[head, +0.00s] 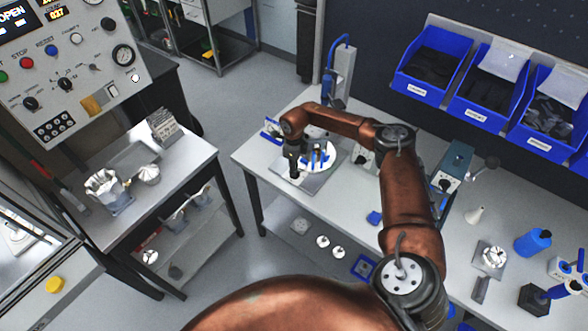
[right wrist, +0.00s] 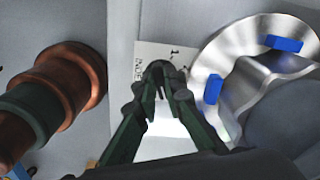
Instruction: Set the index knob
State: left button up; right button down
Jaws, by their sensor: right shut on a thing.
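The index knob (right wrist: 159,68) is a small dark piece at the fingertips in the right wrist view, largely covered by them. It stands against a white label plate (right wrist: 143,52) with printed marks, partly hidden. My right gripper (right wrist: 160,88) is shut on the knob; in the head view the gripper (head: 294,172) is at the left side of the fixture plate (head: 318,182) and hides the knob. Next to it is a round machined housing (right wrist: 235,50) with blue clamps (right wrist: 213,89). The knob's setting cannot be read. My left gripper is not in view.
The fixture is on a light workbench (head: 350,203). A blue-handled press (head: 338,75) stands behind it. Blue bins (head: 431,62) hang at the back right. A blue bottle (head: 532,242) and other tools stand at the right. A side table (head: 145,190) and control panel (head: 75,60) are left.

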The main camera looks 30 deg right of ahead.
jog(key=shift+w+r, duration=0.15)
jog(key=c, duration=2)
grip_release()
notch_tip(320, 180, up, 12)
jog(key=shift+f, duration=0.1)
